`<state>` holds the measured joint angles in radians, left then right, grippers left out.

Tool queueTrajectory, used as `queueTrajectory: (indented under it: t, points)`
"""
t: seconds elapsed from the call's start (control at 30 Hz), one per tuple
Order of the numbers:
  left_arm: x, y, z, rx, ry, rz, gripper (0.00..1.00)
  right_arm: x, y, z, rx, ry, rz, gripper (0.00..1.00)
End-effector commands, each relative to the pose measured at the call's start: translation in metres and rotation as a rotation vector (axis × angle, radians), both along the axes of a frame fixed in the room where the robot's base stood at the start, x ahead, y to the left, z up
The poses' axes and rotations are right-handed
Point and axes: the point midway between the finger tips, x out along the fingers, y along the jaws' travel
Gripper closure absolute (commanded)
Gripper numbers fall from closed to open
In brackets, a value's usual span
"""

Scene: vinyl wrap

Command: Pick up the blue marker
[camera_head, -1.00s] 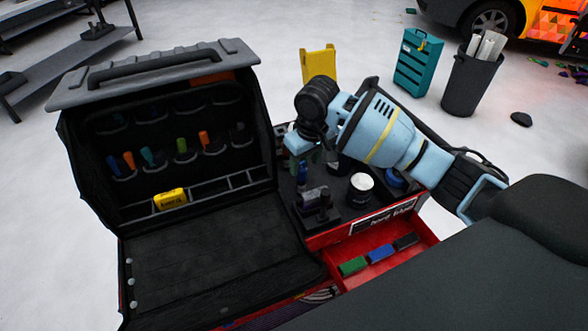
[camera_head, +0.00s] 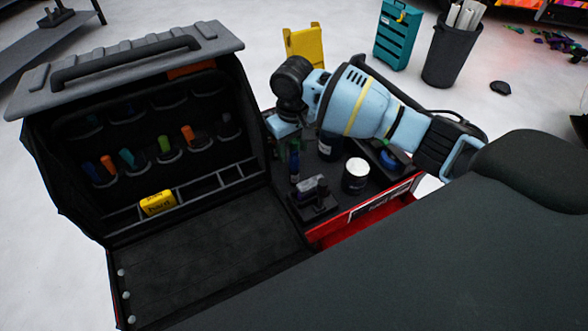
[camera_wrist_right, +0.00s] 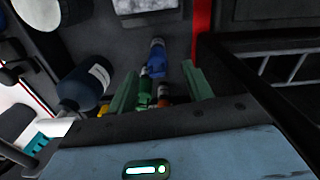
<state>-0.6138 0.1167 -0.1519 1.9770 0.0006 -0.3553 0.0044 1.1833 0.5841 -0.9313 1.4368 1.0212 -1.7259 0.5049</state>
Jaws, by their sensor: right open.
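The blue marker (camera_wrist_right: 157,60) shows in the right wrist view as a blue shape with a grey end, beyond and between my finger pads. A green marker (camera_wrist_right: 145,92) and an orange one lie closer, between the pads. My right gripper (camera_wrist_right: 161,80) is open, with its two green fingers on either side of this group; contact is not visible. In the head view my right gripper (camera_head: 289,150) hangs over the red cart beside the tool bag. A blue marker-like shape (camera_head: 294,166) stands just below it, partly hidden by the gripper. My left gripper is not in view.
The open black tool bag (camera_head: 215,210) stands left of the gripper, with several coloured markers in its pockets and a yellow item (camera_head: 157,202). On the cart are a dark jar with a white lid (camera_head: 356,176) and a small black-and-grey device (camera_head: 314,195). A bin (camera_head: 447,55) stands behind.

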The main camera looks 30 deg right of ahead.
Motion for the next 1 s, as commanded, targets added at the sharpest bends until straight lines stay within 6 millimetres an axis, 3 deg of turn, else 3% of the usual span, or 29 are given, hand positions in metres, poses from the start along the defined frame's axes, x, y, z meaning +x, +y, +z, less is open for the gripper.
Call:
queueTrajectory:
  t: [0.4, 0.7, 1.0]
  points:
    - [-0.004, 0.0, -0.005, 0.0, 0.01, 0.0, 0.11, -0.002, -0.004, -0.047, -0.001, 0.0, 0.0, 0.49]
    - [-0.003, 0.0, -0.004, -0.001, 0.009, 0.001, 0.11, -0.001, -0.004, -0.05, -0.001, -0.003, 0.0, 0.49]
    - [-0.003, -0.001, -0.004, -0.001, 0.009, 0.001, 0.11, -0.001, -0.003, -0.05, -0.001, -0.003, 0.0, 0.88]
